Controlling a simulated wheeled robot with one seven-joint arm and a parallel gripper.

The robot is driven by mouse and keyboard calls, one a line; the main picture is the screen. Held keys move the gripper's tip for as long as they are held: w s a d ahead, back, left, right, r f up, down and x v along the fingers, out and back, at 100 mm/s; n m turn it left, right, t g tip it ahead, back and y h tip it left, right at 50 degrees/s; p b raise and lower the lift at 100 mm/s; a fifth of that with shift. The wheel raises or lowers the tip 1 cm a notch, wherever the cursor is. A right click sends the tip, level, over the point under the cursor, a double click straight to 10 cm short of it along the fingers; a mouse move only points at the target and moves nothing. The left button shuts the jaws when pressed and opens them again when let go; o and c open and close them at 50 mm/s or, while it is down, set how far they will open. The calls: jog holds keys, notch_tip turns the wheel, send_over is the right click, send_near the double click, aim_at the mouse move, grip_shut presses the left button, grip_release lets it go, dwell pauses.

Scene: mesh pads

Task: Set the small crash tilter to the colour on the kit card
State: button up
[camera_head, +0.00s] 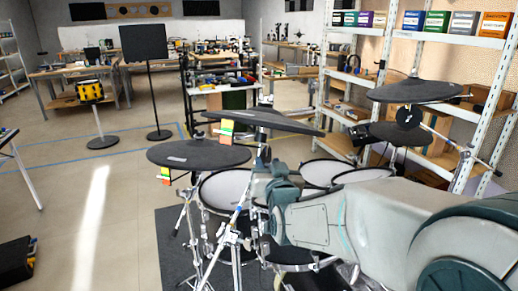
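A small dark cymbal pad (198,155) is at the left front of the drum kit, and a wider one (262,121) sits tilted behind it. I cannot tell which is the small crash. A striped green and orange piece (227,127) shows at the wider pad, and a similar striped piece (165,175) shows under the front pad. I cannot tell whether these are tilters or cards, and no kit card is clearly readable. My gripper is near the kit's middle, at the end of my grey arm; its fingers are hidden or too small to make out.
Mesh drum pads (225,189) and chrome stand legs crowd the space below the cymbals. Another cymbal pad (415,91) stands at the right, before shelves (416,36). A black music stand (145,42) is behind left. Open floor (60,190) lies at the left.

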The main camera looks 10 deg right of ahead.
aim_at(261, 147)
jog(key=w, duration=0.8)
jog(key=shift+w+d+p, duration=0.1)
jog(key=shift+w+p, duration=0.25)
jog(key=shift+w, duration=0.05)
grip_shut()
